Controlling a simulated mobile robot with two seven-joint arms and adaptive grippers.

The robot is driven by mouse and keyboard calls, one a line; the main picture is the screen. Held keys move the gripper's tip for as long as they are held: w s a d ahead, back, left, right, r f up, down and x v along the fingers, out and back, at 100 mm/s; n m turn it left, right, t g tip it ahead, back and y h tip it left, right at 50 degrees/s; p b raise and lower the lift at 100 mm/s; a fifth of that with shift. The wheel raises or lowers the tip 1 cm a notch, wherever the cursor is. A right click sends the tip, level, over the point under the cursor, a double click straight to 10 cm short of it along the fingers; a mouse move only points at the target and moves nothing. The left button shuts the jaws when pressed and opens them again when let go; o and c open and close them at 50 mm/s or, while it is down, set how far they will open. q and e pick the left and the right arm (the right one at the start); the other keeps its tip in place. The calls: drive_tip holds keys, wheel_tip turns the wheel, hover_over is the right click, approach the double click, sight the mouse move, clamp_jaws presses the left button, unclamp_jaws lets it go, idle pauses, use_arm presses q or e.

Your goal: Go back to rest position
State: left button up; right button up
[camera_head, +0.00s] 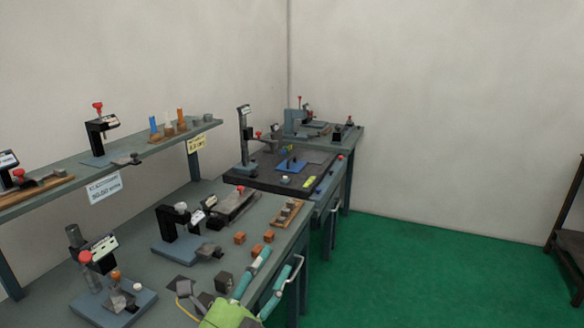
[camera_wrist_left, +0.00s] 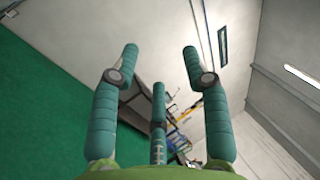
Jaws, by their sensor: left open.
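My left gripper (camera_head: 281,256) is at the bottom middle of the head view, with a green body and teal fingers, beside the front edge of the near workbench (camera_head: 262,207). Its fingers are spread apart with nothing between them. In the left wrist view the open gripper (camera_wrist_left: 159,60) shows its teal fingers against the wall, the green floor and a tilted dark rack or table. My right gripper is not in view. I cannot tell which device is the indexing chuck.
Black-framed devices (camera_head: 182,235) and small brown blocks (camera_head: 257,250) crowd the near workbench. A shelf (camera_head: 147,150) carries more tools above it. A further bench (camera_head: 268,183) stands beyond. The green floor (camera_head: 420,275) to the right is clear up to a dark rack (camera_head: 570,240).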

use_arm(q)
drive_tip(key=s+a+f+n+g+y, duration=0.3)
drive_tip(key=a+f+n+y, duration=0.35)
drive_tip(key=f+n, duration=0.3)
drive_tip(key=s+a+f+n+g+y, duration=0.35)
drive_tip(key=a+f+n+y, duration=0.35)
drive_tip(key=f, duration=0.3)
drive_tip(key=s+a+f+n+g+h, duration=0.1)
drive_tip(key=s+f+n+g, duration=0.3)
drive_tip(key=s, duration=0.5)
drive_tip(key=s+a+f+n+g+h, duration=0.1)
drive_tip(key=s+f+n+g, duration=0.1)
drive_tip(key=s+f+g, duration=0.45)
drive_tip(key=s+f+b, duration=0.1)
drive_tip(key=s+f, duration=0.2)
drive_tip(key=f, duration=1)
drive_tip(key=s+f, duration=0.2)
drive_tip(key=f, duration=1.2)
drive_tip(key=s+a+f+g+b, duration=0.1)
drive_tip(key=s+a+f, duration=0.1)
drive_tip(key=s+f, duration=1)
drive_tip(key=s+m, duration=0.1)
drive_tip(key=s, duration=0.2)
drive_tip(key=shift+a+f, duration=0.2)
drive_tip(key=shift+f, duration=0.2)
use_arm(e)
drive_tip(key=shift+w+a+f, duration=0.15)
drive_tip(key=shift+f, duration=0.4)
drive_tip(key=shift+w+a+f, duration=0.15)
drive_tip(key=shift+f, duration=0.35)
